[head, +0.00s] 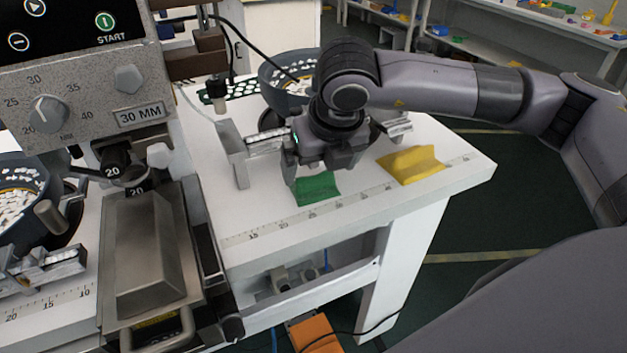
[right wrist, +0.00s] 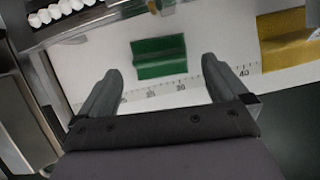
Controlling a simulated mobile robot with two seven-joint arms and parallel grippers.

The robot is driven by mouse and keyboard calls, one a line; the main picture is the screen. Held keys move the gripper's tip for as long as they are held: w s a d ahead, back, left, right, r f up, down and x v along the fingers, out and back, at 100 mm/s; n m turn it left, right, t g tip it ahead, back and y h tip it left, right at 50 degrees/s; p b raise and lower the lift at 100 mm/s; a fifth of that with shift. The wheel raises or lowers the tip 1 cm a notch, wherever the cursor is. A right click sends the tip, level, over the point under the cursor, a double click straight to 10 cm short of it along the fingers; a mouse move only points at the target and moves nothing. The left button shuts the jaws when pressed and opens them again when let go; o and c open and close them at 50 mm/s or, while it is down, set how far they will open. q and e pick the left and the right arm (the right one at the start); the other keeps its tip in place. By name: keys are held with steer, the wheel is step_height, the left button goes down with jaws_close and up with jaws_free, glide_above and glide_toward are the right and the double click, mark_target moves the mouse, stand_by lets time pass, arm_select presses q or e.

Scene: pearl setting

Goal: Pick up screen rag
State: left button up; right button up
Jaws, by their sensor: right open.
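Two folded cloths lie on the white table, and no label shows which one is the screen rag. The green cloth (head: 317,190) lies near the front edge, partly hidden behind my right gripper (head: 322,172). The yellow cloth (head: 411,164) lies to its right. In the right wrist view the green cloth (right wrist: 159,57) sits ahead of and between the spread fingers of my right gripper (right wrist: 161,66), which is open and empty. The yellow cloth (right wrist: 288,40) shows at the right edge there. My left gripper is not in view.
A ruler strip (head: 283,223) runs along the white table's (head: 262,205) front edge. A grey bowl of white pieces (head: 283,68) and a metal rail (head: 267,139) stand behind the gripper. A machine with a dial (head: 47,113) fills the left. An orange item (head: 315,334) lies below.

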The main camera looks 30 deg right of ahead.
mark_target(315, 175)
steer(key=x, duration=0.3)
steer(key=shift+w+f, duration=0.1)
steer(key=c, duration=1.1)
step_height(315, 175, up, 20)
